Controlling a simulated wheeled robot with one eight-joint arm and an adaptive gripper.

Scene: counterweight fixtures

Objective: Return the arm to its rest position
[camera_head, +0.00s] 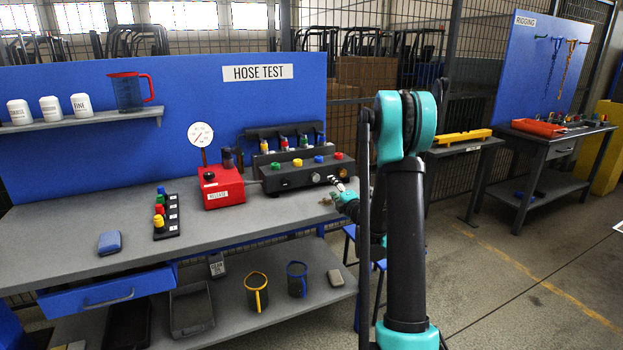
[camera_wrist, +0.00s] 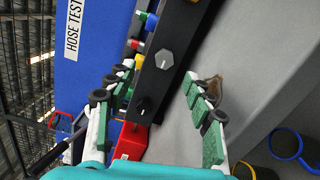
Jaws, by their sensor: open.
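My arm (camera_head: 405,230) stands upright in the head view, dark with teal joints, and covers part of the scene right of the hose test bench. My gripper (camera_head: 342,191) is small and partly hidden there, close to the right end of the black manifold block. In the wrist view my gripper (camera_wrist: 158,88) is open, its green-padded fingers spread with nothing held between them. The black manifold (camera_wrist: 150,88) with its knobs shows beyond and between the fingers. I cannot tell whether a finger touches it.
A red release box (camera_head: 221,186) with a gauge sits left of the manifold on the grey bench (camera_head: 100,262). A small brown item (camera_wrist: 213,84) lies near the right finger. A blue drawer (camera_head: 108,290) stands out below. Open floor (camera_head: 520,285) lies right of my arm.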

